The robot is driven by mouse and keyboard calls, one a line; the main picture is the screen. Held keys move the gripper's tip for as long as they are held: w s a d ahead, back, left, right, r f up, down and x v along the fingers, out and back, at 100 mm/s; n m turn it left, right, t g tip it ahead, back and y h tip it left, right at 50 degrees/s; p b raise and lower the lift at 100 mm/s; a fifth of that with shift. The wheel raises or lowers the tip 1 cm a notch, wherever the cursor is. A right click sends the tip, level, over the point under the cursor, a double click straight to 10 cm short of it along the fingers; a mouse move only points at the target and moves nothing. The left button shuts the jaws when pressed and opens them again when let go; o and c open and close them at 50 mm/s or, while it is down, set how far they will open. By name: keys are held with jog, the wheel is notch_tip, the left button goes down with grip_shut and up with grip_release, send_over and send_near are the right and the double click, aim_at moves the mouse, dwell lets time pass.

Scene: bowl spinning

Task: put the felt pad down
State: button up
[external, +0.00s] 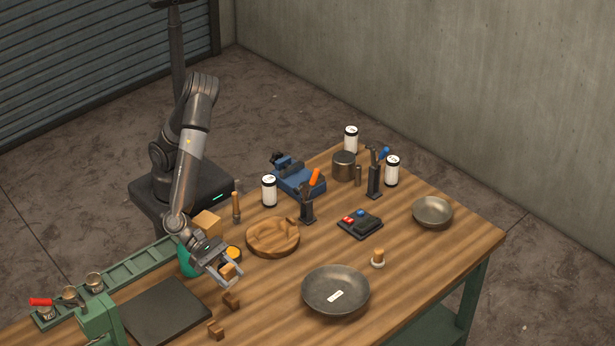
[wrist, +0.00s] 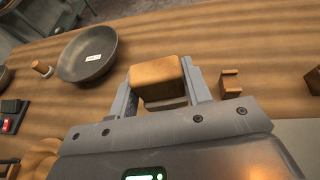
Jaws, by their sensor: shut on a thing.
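My gripper (external: 226,276) is shut on a tan-brown block, which I take to be the felt pad (external: 228,270). In the wrist view the felt pad (wrist: 157,78) sits between the two grey fingers, with a greyish strip showing under its near side. It is held above the wooden table (external: 410,285), left of the large grey bowl (external: 320,289). How high it is above the table is hard to tell.
Two small notched wooden pieces (external: 231,300) (external: 215,330) lie close to my gripper. A dark mat (external: 165,312) lies to the left. A round carved wooden block (external: 272,237) stands behind. Bare tabletop lies between my gripper and the large bowl.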

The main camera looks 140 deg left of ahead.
dwell(0.3)
jog(key=w+a+n+g+y, duration=0.2)
jog(key=w+a+n+y, duration=0.2)
jog(key=w+a, duration=0.7)
notch_tip(320, 180, up, 2)
jog(key=n+g+y, duration=0.2)
jog(key=n+y, duration=0.1)
send_over(335, 296)
jog(key=shift+f, duration=5.05)
jog(key=o, duration=1.1)
jog(key=shift+c, duration=0.2)
jog(key=shift+r, duration=0.1)
notch_tip(335, 296, up, 7)
